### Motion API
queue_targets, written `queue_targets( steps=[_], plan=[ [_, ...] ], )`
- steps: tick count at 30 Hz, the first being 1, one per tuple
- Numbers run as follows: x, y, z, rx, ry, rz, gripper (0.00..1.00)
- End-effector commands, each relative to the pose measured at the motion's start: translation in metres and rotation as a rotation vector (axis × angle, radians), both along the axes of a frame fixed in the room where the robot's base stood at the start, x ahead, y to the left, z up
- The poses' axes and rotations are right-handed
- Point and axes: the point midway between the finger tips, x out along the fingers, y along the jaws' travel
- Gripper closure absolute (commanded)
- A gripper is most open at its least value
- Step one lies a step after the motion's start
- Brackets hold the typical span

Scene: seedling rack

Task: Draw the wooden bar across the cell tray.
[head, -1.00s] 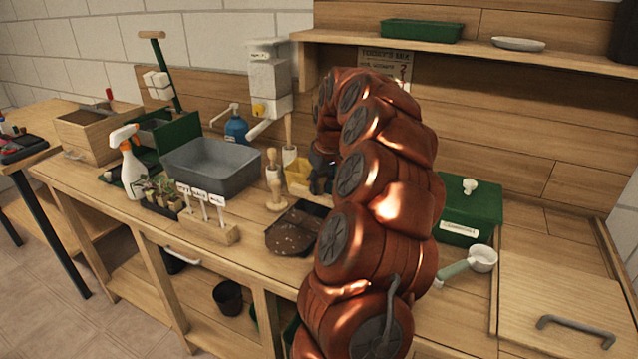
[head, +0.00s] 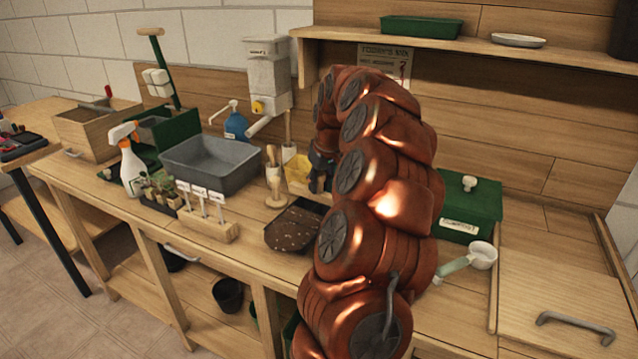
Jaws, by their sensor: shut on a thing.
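The dark cell tray (head: 285,250) lies on the bench just left of my arm, with brown soil and rows of cells showing. Its right part is hidden behind my arm. My gripper (head: 321,178) is only partly seen, as a dark shape at the tray's far end, beside the left edge of my copper arm. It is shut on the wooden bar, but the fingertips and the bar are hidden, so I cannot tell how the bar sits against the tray.
A wooden dibber (head: 273,180) and a yellow container (head: 297,170) stand close behind the tray. A label holder (head: 210,229) and grey basin (head: 210,165) are left. A green box (head: 470,208) and white scoop (head: 482,255) are right.

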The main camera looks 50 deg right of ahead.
Motion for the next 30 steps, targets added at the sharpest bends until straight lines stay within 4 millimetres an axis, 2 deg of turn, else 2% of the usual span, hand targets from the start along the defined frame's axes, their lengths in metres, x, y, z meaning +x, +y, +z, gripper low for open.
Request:
queue_targets(
  steps=[14, 30],
  plan=[
    [0.0, 0.002, -0.003, 0.0, -0.001, 0.0, 0.98],
    [-0.004, 0.021, -0.004, 0.001, 0.002, 0.002, 0.98]
  ],
)
